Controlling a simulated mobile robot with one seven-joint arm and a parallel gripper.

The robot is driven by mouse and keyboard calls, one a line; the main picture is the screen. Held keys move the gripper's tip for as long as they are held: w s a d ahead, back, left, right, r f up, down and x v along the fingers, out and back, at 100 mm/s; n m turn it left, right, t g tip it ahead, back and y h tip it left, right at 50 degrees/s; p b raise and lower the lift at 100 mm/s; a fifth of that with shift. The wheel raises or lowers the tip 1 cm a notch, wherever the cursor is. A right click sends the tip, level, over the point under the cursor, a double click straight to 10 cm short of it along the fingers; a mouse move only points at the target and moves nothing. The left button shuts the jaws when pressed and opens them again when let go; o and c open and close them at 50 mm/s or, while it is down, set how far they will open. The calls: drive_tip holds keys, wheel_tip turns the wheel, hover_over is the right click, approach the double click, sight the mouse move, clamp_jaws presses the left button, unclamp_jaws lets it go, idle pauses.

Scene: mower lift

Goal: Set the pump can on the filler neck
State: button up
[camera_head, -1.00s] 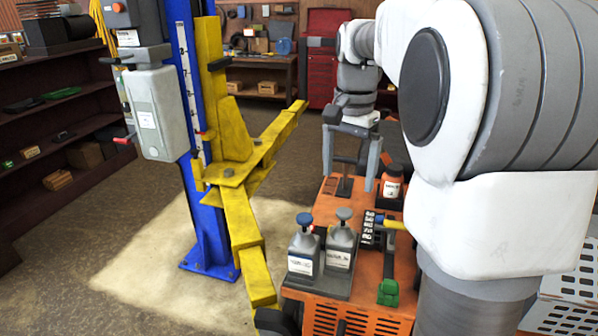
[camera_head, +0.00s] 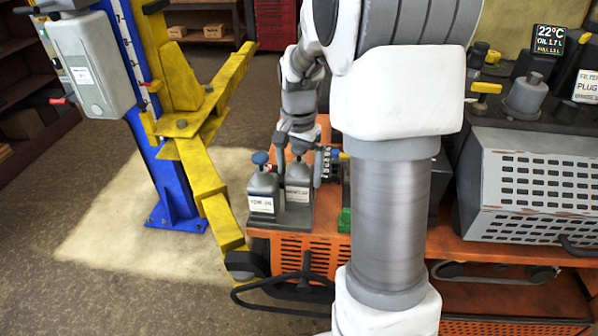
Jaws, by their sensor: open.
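Two grey pump cans stand side by side in a dark holder at the left end of the orange cart. The left can (camera_head: 262,188) has a blue top and a white label that seems to read 10W-30. The right can (camera_head: 297,190) has a white label; its top is hidden behind my gripper. My gripper (camera_head: 298,166) is open, pointing down, with its fingers around the upper part of the right can. Whether they touch it is unclear. A grey round fitting (camera_head: 525,96) on the dark engine at the right may be the filler neck.
A yellow-handled part (camera_head: 485,92) is left of the fitting. A small display (camera_head: 549,39) reads 22°C and oil figures. A perforated guard (camera_head: 545,185) fronts the machine. A yellow lift arm (camera_head: 210,180) on a blue post (camera_head: 165,160) is left of the cart. My arm hides the cart's middle.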

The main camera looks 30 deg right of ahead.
drive_tip(key=shift+f, duration=0.55)
clamp_jaws()
drive_tip(key=shift+r, duration=0.1)
drive_tip(key=shift+r, duration=0.1)
drive_tip(key=shift+r+p, duration=1.15)
drive_tip(key=shift+r, duration=0.3)
